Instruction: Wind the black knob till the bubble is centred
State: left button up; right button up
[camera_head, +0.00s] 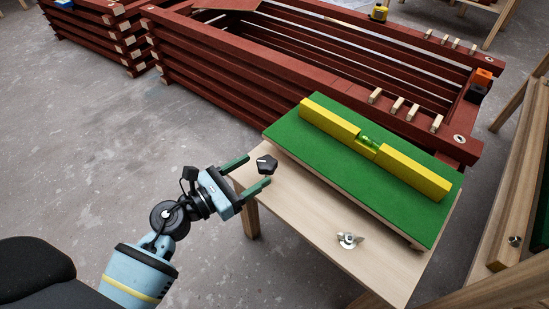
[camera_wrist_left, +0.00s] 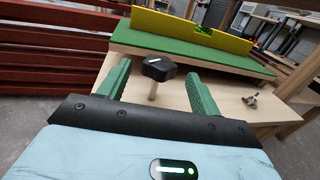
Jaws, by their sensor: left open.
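The black knob (camera_head: 266,164) stands at the near left corner of the green-topped board (camera_head: 300,140). In the left wrist view the knob (camera_wrist_left: 158,68) shows a white mark and sits on a pale stem. My left gripper (camera_head: 254,174) is open, with its green fingers on either side of the knob; I see gaps between knob and fingers in the left wrist view (camera_wrist_left: 155,82). The yellow spirit level (camera_head: 415,173) lies along the green board. Its green vial (camera_head: 369,141) is at its middle; the bubble is too small to place. My right gripper is not in view.
A silver wing nut (camera_head: 349,239) sits on the pale wooden table (camera_head: 310,215), to the right of my gripper. Stacked red battens (camera_head: 230,60) fill the area behind. An orange and black item (camera_head: 482,82) stands on them at right. Concrete floor is clear at left.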

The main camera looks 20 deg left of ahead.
aim_at(273, 158)
pick_arm(q)
jog(key=b+x, duration=0.1)
jog(key=x, duration=0.5)
jog(key=shift+w+d, duration=0.25)
jog(key=shift+w, duration=0.15)
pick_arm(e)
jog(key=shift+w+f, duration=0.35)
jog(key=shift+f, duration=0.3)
